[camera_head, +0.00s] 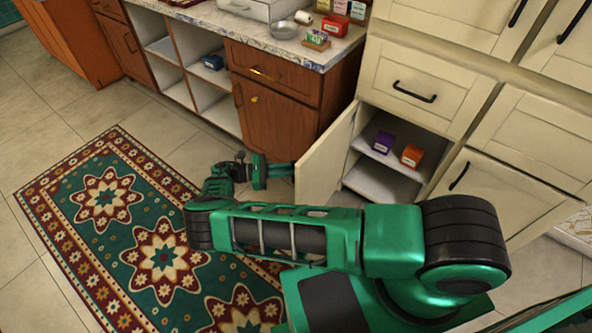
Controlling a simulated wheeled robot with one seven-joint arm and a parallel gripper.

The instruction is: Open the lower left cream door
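The lower left cream door (325,158) stands swung out from its cabinet, hinged at its left side. Its inner face shows, and its outer face and any handle are hidden. The open cabinet (378,186) shows shelves with a purple box (383,143) and an orange box (412,156). My gripper (283,170) is at the outer side of the door, close to its free edge. Its fingertips are partly hidden by the door, so I cannot tell whether they hold anything.
A brown wooden cabinet (277,106) stands to the left, under a counter (240,30) with small items. A blue box (213,62) sits in the open shelving. A patterned rug (150,225) covers the floor at left. Cream drawers and a door (496,190) are at right.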

